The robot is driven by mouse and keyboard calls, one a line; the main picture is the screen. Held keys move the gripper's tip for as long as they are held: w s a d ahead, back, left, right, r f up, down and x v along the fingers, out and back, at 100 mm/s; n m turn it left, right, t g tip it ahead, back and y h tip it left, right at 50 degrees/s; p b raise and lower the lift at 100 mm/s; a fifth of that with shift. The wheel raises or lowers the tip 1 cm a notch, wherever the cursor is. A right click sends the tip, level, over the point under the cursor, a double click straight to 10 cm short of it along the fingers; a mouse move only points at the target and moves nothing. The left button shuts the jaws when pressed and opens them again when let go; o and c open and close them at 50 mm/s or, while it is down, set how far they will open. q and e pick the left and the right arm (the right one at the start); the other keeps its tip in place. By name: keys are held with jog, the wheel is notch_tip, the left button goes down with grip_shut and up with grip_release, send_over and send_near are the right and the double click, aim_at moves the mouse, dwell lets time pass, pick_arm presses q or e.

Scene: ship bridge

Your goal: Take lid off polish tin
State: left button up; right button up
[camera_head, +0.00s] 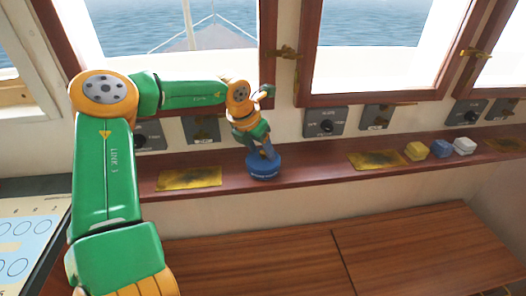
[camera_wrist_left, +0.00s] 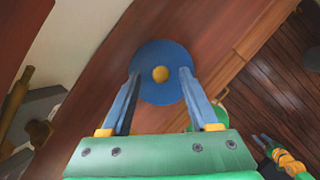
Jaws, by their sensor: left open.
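The blue round polish tin (camera_head: 263,169) stands on the brown wooden ledge below the windows. In the left wrist view its round blue lid (camera_wrist_left: 160,52) shows from above, with a small gold knob (camera_wrist_left: 160,74) at its centre. My left gripper (camera_head: 264,153) is open and points down over the tin. In the wrist view its two blue fingers lie on either side of the knob, with a gap on both sides. Their exact height over the lid is hard to tell. What looks like my right gripper (camera_wrist_left: 262,140) shows small at the lower right of the wrist view.
Brass plates (camera_head: 190,178) (camera_head: 376,160) lie on the ledge (camera_head: 312,166) on both sides of the tin. Yellow, blue and white blocks (camera_head: 416,151) (camera_head: 441,148) (camera_head: 464,146) stand farther right. Switch panels (camera_head: 325,122) line the wall behind. A wooden bench top (camera_head: 270,258) lies below, clear.

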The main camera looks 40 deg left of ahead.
pick_arm(q)
jog(key=shift+w+f, duration=0.3)
jog(key=shift+w, duration=0.15)
jog(key=shift+s+r, duration=0.15)
jog(key=shift+s, duration=0.1)
jog(key=c, duration=0.6)
jog(key=shift+s, duration=0.1)
jog(key=c, duration=0.3)
grip_shut()
